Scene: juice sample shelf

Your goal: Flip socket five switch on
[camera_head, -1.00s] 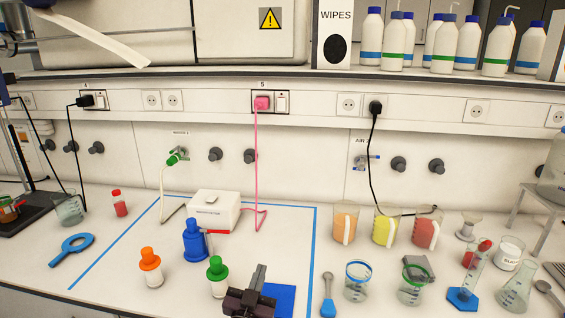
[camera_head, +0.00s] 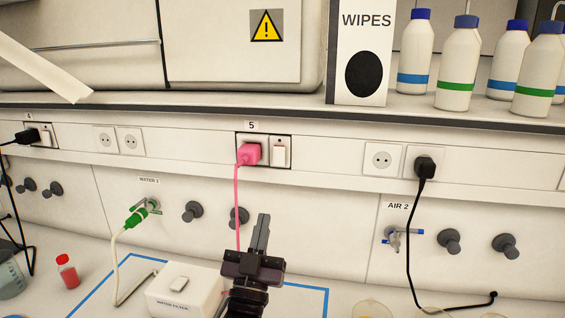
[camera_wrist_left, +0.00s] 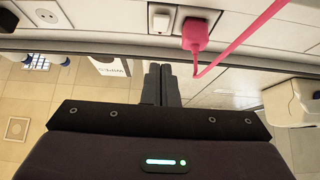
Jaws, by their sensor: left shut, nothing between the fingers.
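Socket five (camera_head: 264,151), marked with a "5" label, sits on the wall rail. Its left half holds a pink plug (camera_head: 249,154) with a pink cord hanging down. Its right half is a white rocker switch (camera_head: 279,152). My left gripper (camera_head: 262,228) is below the socket, shut and empty, with its fingers pointing up. In the left wrist view the shut fingers (camera_wrist_left: 162,84) point toward the rail. The switch (camera_wrist_left: 161,21) appears just beyond the tips and the pink plug (camera_wrist_left: 195,32) to its right. The fingers look apart from the switch. My right gripper is not visible.
The pink cord (camera_head: 237,208) hangs just left of the gripper. A white water filter box (camera_head: 184,292) stands below. A green connector (camera_head: 138,216) and grey knobs (camera_head: 193,211) project from the wall. A black plug (camera_head: 425,167) with a cord is to the right.

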